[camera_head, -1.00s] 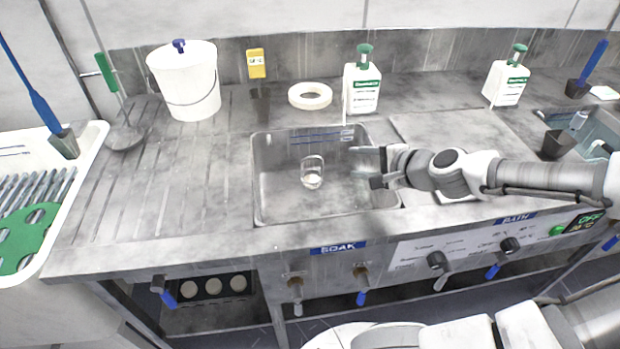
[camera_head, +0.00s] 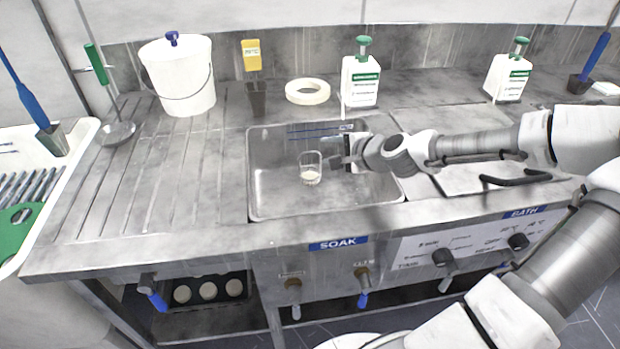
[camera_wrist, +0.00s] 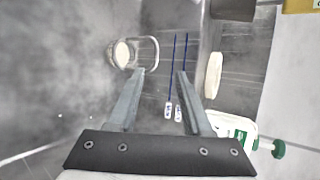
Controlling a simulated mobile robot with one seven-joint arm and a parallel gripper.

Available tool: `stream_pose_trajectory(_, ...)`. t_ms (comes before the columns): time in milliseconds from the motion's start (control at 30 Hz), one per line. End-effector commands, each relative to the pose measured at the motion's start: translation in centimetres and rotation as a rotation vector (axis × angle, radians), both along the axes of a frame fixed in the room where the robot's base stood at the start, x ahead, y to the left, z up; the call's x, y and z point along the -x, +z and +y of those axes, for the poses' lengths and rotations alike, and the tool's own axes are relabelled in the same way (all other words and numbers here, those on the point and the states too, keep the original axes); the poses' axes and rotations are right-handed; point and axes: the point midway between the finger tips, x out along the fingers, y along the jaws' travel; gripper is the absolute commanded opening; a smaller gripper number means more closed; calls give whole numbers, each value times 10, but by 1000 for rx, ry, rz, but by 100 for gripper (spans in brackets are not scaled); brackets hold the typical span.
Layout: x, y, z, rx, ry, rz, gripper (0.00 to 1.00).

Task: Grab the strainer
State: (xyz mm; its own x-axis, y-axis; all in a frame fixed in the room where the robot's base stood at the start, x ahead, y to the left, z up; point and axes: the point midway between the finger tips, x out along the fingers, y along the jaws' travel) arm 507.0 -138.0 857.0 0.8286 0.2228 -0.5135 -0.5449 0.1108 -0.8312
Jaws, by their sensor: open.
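A long green-handled tool with a round grey bowl (camera_head: 117,133) rests at the left of the counter and looks like a strainer; I cannot tell if the bowl is mesh. A small basket-like vessel with a looped handle and a pale round content (camera_head: 311,170) stands in the sink (camera_head: 262,200); it could also be the strainer. It also shows in the wrist view (camera_wrist: 122,53). My gripper (camera_head: 346,148) is over the sink, just right of this vessel. In the wrist view, my gripper (camera_wrist: 161,76) is open and empty, its left fingertip near the loop.
A white tray (camera_head: 75,150) is at far left. The ribbed drainboard (camera_head: 165,185) is mostly clear.

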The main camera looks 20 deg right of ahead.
Motion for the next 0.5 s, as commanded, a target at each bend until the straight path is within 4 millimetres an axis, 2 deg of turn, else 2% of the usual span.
stream_pose_trajectory(167,-7,-7,1,0,0,0,50)
stream_pose_trajectory(367,-27,-30,4,1,3,-1,50)
stream_pose_trajectory(500,-39,-34,7,0,1,0,50)
